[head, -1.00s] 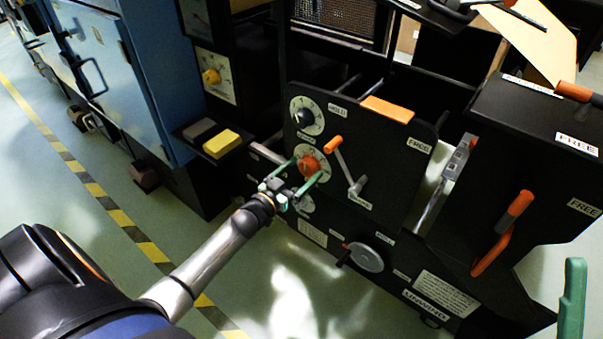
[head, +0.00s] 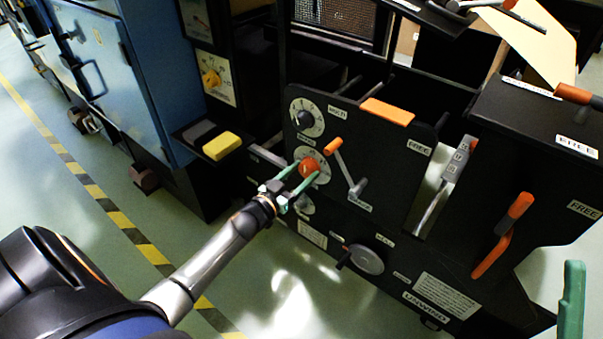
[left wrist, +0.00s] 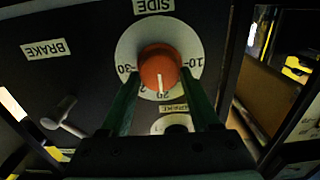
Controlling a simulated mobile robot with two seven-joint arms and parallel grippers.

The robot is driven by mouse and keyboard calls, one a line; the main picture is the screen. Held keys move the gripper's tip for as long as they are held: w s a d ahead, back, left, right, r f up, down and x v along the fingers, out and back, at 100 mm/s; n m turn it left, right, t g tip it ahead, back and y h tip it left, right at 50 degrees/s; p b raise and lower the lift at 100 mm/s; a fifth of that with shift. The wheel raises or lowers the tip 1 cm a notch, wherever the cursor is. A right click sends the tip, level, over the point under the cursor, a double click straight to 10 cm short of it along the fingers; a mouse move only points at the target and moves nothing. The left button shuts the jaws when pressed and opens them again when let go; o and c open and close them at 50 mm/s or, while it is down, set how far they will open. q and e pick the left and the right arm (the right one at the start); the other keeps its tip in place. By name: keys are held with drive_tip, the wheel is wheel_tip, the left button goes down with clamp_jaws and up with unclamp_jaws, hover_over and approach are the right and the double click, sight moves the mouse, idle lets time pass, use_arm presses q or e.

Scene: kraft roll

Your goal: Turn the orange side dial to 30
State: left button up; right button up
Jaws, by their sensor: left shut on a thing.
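The orange side dial (head: 309,167) sits on a white round scale plate on the black machine panel (head: 390,165). In the left wrist view the orange dial (left wrist: 159,68) shows a white pointer line directed at the 20 mark; the 30 mark is at the left of the plate (left wrist: 128,50) and the 10 mark at the right. My left gripper (head: 302,177) has its green fingers on either side of the dial, shut on it. In the left wrist view the fingers (left wrist: 160,85) reach the dial's two sides. At the head view's right edge a green finger (head: 572,300) of my right gripper shows in part.
Another dial (head: 307,118) is above the orange one, and an orange-tipped lever (head: 345,168) is just right of it. A grey round handwheel (head: 365,259) is lower down. A shelf with a yellow block (head: 221,145) stands left.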

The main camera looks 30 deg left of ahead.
use_arm(q)
drive_tip(key=shift+m, duration=0.4)
drive_tip(key=m, duration=0.3)
drive_tip(key=shift+d+m+p, duration=0.1)
drive_tip(key=shift+m+p, duration=0.2)
drive_tip(key=shift+m, duration=0.1)
drive_tip(key=m, duration=0.4)
drive_tip(key=shift+d+f, duration=0.1)
drive_tip(key=m, duration=0.4)
drive_tip(key=shift+f+b, duration=0.1)
drive_tip(key=shift+b, duration=0.3)
drive_tip(key=m+b, duration=0.1)
drive_tip(key=m, duration=0.4)
drive_tip(key=shift+f, duration=0.1)
drive_tip(key=shift+m, duration=0.3)
drive_tip(key=o, duration=1.4)
drive_tip(key=shift+c, duration=0.2)
drive_tip(key=shift+s, duration=0.1)
